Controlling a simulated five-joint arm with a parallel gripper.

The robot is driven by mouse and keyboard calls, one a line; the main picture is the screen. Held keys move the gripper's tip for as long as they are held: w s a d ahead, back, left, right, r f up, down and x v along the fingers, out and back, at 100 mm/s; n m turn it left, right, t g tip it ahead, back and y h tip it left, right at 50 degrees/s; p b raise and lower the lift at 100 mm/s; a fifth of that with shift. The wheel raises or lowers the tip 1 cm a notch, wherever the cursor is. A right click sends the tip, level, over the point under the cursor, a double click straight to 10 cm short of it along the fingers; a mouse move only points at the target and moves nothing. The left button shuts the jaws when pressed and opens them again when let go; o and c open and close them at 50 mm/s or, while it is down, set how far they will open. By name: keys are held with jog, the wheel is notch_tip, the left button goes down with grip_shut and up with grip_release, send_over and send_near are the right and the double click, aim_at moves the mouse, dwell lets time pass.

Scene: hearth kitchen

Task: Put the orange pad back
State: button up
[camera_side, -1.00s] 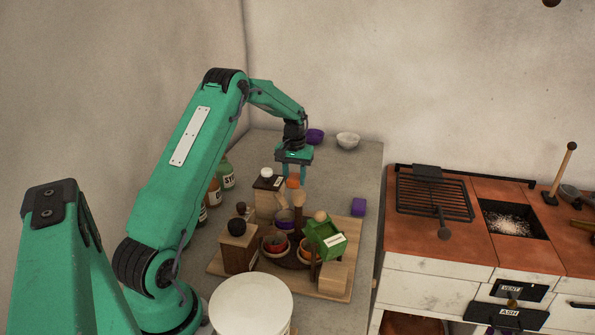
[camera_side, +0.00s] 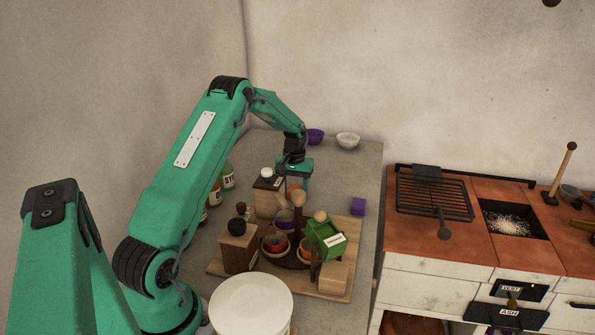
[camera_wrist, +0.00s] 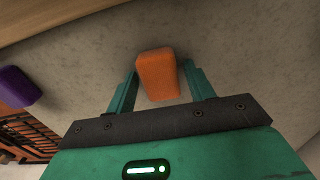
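The orange pad (camera_wrist: 159,75) is a small rounded block on the grey counter, behind the wooden board in the side view (camera_side: 293,185). My gripper (camera_wrist: 162,88) is open, with one finger on each side of the pad. In the wrist view a gap shows between the pad and each finger. In the side view my gripper (camera_side: 294,186) is low over the pad and hides part of it.
A purple pad (camera_side: 358,206) lies on the counter to the right. The wooden board (camera_side: 338,288) in front is crowded with bowls, wooden boxes and a green box (camera_side: 322,237). Two bowls, purple (camera_side: 315,136) and white (camera_side: 347,140), stand behind. Bottles (camera_side: 227,176) stand left.

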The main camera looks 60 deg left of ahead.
jog(key=shift+o, duration=0.2)
jog(key=shift+r, duration=0.15)
notch_tip(320, 180, up, 12)
dwell(0.8)
dwell(0.4)
